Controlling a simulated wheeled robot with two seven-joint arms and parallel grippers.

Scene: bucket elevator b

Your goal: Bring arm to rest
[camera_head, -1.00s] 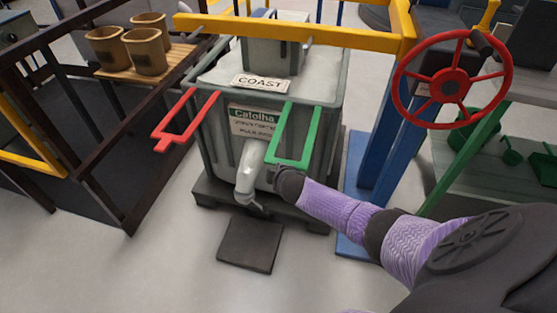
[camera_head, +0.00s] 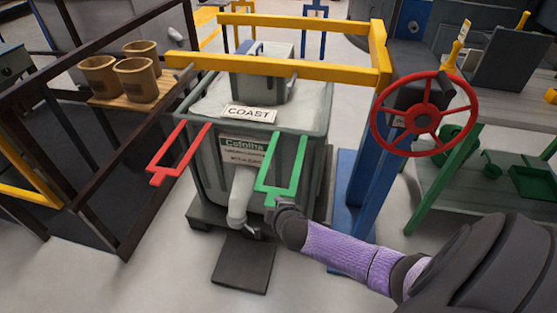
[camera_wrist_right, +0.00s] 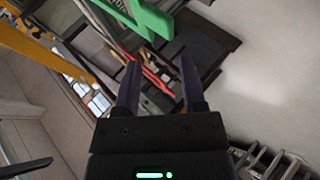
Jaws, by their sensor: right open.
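My right arm (camera_head: 345,254) comes in from the lower right in the head view, with purple links and dark joints. Its gripper (camera_head: 270,228) is beside the lower end of the green lever (camera_head: 279,185), in front of the grey bin (camera_head: 311,141). In the right wrist view the gripper (camera_wrist_right: 158,85) is open, two dark fingers apart with nothing held between them. The green lever (camera_wrist_right: 148,18) shows just beyond the fingers there; I cannot tell whether it is touched. A red lever (camera_head: 172,170) is on the bin's left side. My left gripper is out of view.
A red handwheel (camera_head: 423,151) stands on a blue post (camera_head: 362,190) close to the right arm. A yellow bar (camera_head: 280,66) crosses above the bin. Brown buckets (camera_head: 136,81) sit on a wooden shelf at left. A dark floor plate (camera_head: 243,264) lies in front; floor around it is clear.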

